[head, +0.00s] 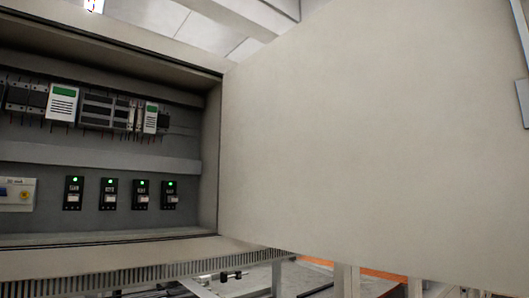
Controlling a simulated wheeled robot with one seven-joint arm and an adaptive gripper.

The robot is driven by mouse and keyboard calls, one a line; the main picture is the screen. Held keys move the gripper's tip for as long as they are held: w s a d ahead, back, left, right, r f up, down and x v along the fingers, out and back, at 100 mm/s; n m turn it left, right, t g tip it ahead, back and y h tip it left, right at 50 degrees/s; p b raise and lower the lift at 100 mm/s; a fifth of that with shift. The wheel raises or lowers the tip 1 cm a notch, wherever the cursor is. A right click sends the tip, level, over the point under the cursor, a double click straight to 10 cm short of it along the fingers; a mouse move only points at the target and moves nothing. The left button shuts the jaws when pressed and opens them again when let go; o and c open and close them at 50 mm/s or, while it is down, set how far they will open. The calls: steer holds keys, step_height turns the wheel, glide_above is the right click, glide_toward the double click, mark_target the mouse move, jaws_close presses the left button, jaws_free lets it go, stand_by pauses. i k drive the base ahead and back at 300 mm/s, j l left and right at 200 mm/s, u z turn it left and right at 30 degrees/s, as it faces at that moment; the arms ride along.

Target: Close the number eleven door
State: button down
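A large plain beige door (370,140) stands open on the right side of an electrical cabinet (211,160) in the head view. It is hinged along the cabinet's right edge and swings out toward me, filling most of the right half of the picture. No number shows on the face I see, so I cannot tell if it is number eleven. A grey fitting (522,100) shows at the door's far right edge. My gripper is not in view.
Inside the cabinet are a row of rail-mounted modules (100,108), several small black units with green lights (109,193) and a white switch box (17,194). Below the cabinet are a ribbed strip (150,272) and light metal framing (345,280).

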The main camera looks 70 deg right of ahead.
mark_target(392, 137)
steer(key=k+l, duration=0.75)
steer(key=l, duration=0.2)
steer(key=k+l+z, duration=0.1)
steer(key=k+l, duration=0.7)
steer(key=l, duration=0.2)
